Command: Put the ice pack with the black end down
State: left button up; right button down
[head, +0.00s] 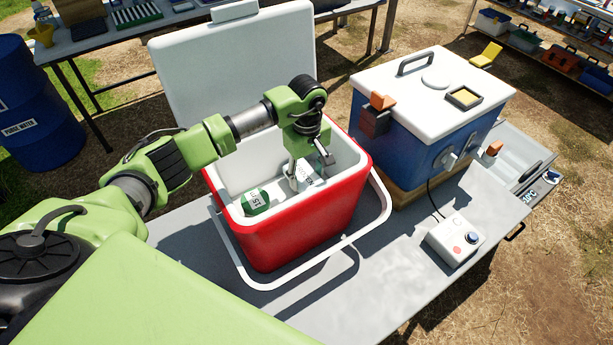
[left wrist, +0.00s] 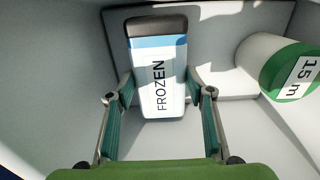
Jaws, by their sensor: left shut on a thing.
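The ice pack (left wrist: 158,70) is white with a light blue band, the word FROZEN and a black end. In the left wrist view its black end points to the top, away from my gripper. My left gripper (left wrist: 160,92) is shut on its sides, one finger on each side. In the head view my left gripper (head: 293,180) reaches down into the open red cooler (head: 290,240), and part of the ice pack (head: 308,171) shows beside the fingers. Whether the pack touches the cooler's floor is unclear. My right gripper is not in view.
A green and white container (head: 255,201) marked 15 m lies in the cooler, left of my gripper. The cooler's white lid (head: 230,65) stands open behind. A blue box with a white lid (head: 432,85) and a small control box (head: 455,240) are to the right on the grey table (head: 375,290).

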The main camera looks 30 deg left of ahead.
pick_arm(q)
jog(key=shift+f, duration=0.95)
jog(key=o, duration=1.1)
jog(key=shift+f, duration=0.1)
jog(key=shift+c, duration=0.2)
jog(key=o, duration=0.4)
